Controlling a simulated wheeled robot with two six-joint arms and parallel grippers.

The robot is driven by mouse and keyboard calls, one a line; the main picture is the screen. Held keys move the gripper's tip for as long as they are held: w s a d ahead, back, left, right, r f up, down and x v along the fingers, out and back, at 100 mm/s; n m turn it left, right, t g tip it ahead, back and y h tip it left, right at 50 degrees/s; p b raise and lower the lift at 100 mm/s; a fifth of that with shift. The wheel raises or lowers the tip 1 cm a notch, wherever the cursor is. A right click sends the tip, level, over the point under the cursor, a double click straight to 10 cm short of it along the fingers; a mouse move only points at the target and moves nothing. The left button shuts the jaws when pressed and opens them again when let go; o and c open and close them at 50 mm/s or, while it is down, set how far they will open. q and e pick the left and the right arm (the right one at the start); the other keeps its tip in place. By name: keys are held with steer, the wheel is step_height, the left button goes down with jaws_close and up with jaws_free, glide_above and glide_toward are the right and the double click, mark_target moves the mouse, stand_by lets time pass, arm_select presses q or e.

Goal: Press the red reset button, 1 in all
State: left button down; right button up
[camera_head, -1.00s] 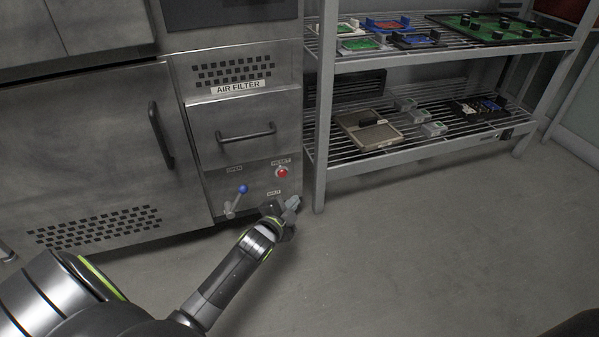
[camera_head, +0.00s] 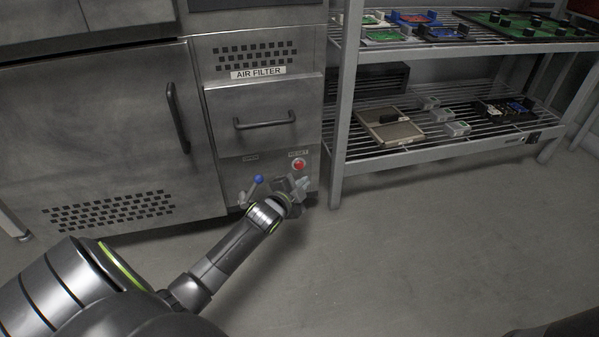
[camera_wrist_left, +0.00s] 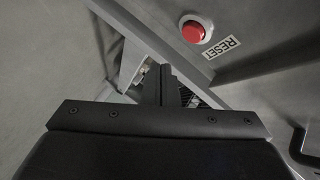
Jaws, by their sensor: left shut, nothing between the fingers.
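The red reset button (camera_head: 298,164) sits in a pale ring on the lower front panel of the metal cabinet, under a RESET label (camera_head: 298,153). In the left wrist view the button (camera_wrist_left: 193,32) shows at the upper right, beside its label (camera_wrist_left: 222,47). My left gripper (camera_head: 301,184) is shut and empty, just below the button in the head view. A gap between the fingers and the button shows in the wrist view. My right gripper is not in view.
A lever with a blue knob (camera_head: 258,179) stands left of the button, close to my left wrist. The AIR FILTER drawer handle (camera_head: 264,121) is above. A wire shelf (camera_head: 440,148) stands right of the cabinet. The floor (camera_head: 400,250) in front is clear.

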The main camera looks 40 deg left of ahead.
mark_target(299, 165)
arm_select(q)
steer(key=shift+w+a, duration=1.15)
steer(key=shift+a, duration=0.15)
steer(key=shift+a, duration=0.1)
stand_by(1.1)
steer(key=shift+w+a, duration=0.25)
steer(key=shift+w+a+b, duration=0.25)
steer(key=shift+a+b, duration=0.05)
steer(key=shift+b, duration=0.1)
stand_by(0.6)
steer(key=shift+r, duration=0.1)
steer(key=shift+s+d+p, duration=0.55)
steer(key=shift+d+p, duration=0.1)
steer(key=shift+p, duration=0.3)
